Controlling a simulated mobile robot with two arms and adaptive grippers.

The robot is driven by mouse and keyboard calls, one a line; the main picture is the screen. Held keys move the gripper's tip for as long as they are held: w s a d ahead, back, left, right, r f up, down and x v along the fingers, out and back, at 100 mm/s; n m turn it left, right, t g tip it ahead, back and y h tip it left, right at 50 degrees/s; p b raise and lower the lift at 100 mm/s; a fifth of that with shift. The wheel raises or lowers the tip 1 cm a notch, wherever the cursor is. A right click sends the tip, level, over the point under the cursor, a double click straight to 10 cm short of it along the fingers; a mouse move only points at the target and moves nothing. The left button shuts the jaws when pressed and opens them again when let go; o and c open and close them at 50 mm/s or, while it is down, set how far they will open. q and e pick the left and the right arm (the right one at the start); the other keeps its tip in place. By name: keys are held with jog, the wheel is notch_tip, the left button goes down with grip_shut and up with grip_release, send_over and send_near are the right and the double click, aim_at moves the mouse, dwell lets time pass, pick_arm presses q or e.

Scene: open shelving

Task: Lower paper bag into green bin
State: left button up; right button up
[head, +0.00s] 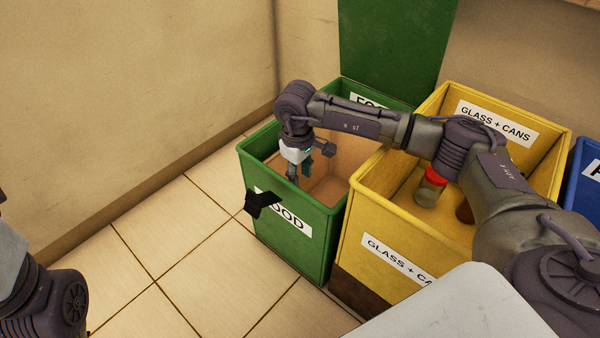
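The green bin (322,252), labelled FOOD, stands on the floor left of the yellow bin. A tan, paper-like surface (336,158) with folded corners shows inside it; it looks like the paper bag, its lower part hidden by the bin's front wall. My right arm reaches in from the right over the yellow bin. My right gripper (299,170) points down inside the green bin's left part, beside the tan surface. Whether its fingers are closed on the bag's edge cannot be told. My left gripper is out of view; only part of that arm shows at lower left.
The yellow bin (366,222), labelled GLASS + CANS, holds a red-topped jar (429,188). A blue bin (586,180) stands at the right edge. Tiled floor (170,265) is clear at left.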

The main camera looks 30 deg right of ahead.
notch_tip(320, 180, up, 12)
jog(key=shift+a, duration=0.35)
